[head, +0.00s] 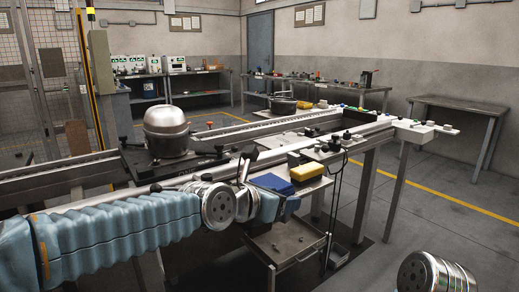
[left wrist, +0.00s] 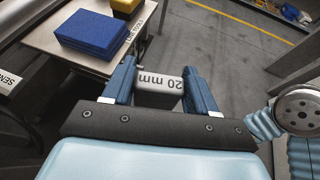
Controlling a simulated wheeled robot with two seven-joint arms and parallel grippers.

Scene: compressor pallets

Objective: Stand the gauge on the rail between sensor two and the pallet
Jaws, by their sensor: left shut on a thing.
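The gauge (left wrist: 160,84), a pale block marked "20 mm", is clamped between the blue fingers of my left gripper (left wrist: 159,72). In the head view my left gripper (head: 289,205) is in front of the rail, beside the shelf; the gauge cannot be made out there. The pallet (head: 135,158) is a dark plate on the conveyor rail (head: 232,162), carrying a rounded metal compressor (head: 166,130). A label reading "SENS" (left wrist: 8,84) shows at the left wrist view's edge. I cannot tell which sensor is sensor two. My right gripper is not in view.
A grey tray (head: 285,241) hangs below. Open floor (head: 420,215) lies to the right.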

